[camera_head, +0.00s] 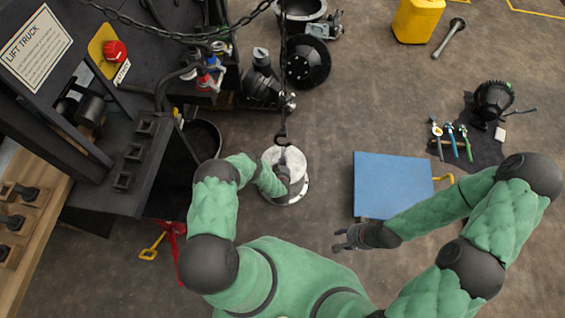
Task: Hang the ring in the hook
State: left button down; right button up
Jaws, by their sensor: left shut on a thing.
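A dark hook (282,140) hangs on a chain (284,70) at the middle of the head view. Just below it in the picture is a round, pale-topped piece with a metal flange (301,190). My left gripper (283,176) is over this piece, close below the hook, and is shut on the ring. The ring itself is too small and covered to make out, and I cannot tell whether it touches the hook. My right gripper (342,240) is empty, its fingers apart, left of and below the blue board.
The dark forklift body (130,150) fills the left. A blue board (391,184) lies right of centre. A black bucket (203,140) and a red tool (172,238) are near my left arm. A yellow can (417,20) stands at the back.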

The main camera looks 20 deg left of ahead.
pick_arm(q)
jog(key=w+d+r+b, duration=0.1)
jog(key=w+d, duration=0.1)
jog(key=d, duration=0.7)
jog(key=shift+r, duration=0.4)
dwell(0.5)
notch_tip(320, 180, up, 8)
jog(key=p, duration=0.5)
jog(key=shift+f+p, duration=0.2)
jog(key=shift+p, duration=0.1)
jog(key=shift+a, duration=0.1)
jog(key=s+a, duration=0.2)
jog(key=a, duration=0.5)
jog(key=shift+a+f, duration=0.2)
jog(key=shift+a, duration=0.05)
dwell(0.6)
jog(key=shift+f, duration=0.1)
